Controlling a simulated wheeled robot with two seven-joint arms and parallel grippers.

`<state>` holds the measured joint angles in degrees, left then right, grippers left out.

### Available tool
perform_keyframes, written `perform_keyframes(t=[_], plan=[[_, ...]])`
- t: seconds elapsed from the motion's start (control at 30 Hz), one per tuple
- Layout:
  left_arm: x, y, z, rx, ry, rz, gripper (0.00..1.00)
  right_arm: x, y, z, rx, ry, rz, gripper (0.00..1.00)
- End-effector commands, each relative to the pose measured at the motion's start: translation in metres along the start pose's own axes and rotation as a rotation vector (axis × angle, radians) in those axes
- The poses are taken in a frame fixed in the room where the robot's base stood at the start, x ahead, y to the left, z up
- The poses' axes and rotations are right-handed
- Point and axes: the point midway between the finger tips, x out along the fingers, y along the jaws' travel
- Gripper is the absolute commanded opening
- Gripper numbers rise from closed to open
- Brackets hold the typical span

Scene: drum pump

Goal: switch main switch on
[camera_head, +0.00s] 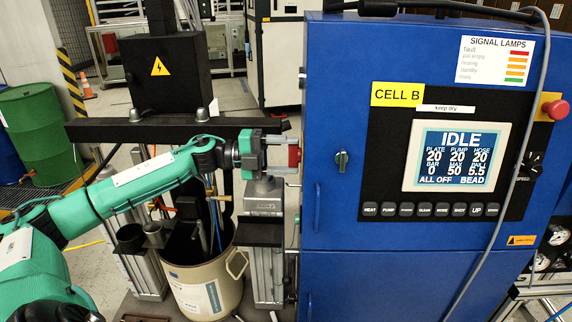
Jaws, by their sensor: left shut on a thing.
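The main switch (294,157) is a small red handle on the left side wall of the blue cabinet (335,120). My left gripper (285,156) reaches it from the left, with one finger above and one below. The fingers are shut on the red handle. Its exact turn angle is hard to tell because it is seen edge-on. The cabinet's screen (461,157) is lit and reads IDLE and ALL OFF. My right gripper is not in view.
A beige drum (205,285) and a grey column (265,195) stand below my left arm. A black box with a warning sign (165,75) stands behind it. A red emergency button (556,109) and a hanging grey cable (500,190) are at the cabinet's right.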

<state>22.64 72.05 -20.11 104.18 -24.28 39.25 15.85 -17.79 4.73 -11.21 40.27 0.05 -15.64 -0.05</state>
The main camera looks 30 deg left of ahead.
Motion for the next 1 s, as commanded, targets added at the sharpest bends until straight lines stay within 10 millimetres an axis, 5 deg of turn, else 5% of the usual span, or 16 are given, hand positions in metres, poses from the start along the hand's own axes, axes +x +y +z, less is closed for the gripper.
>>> perform_keyframes(t=[0.73, 0.77, 0.87, 1.0], plan=[[0.0, 0.002, 0.0, 0.091, 0.001, 0.002, 0.35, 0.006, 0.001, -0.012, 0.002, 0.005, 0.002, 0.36], [0.0, 0.002, 0.0, 0.091, 0.001, 0.003, 0.6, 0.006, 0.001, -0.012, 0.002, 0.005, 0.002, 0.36], [0.0, 0.002, 0.0, 0.091, 0.001, 0.002, 0.8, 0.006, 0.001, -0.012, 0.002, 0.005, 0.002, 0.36], [0.0, 0.001, 0.0, 0.09, 0.001, 0.001, 0.8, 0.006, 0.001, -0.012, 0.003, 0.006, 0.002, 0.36]])
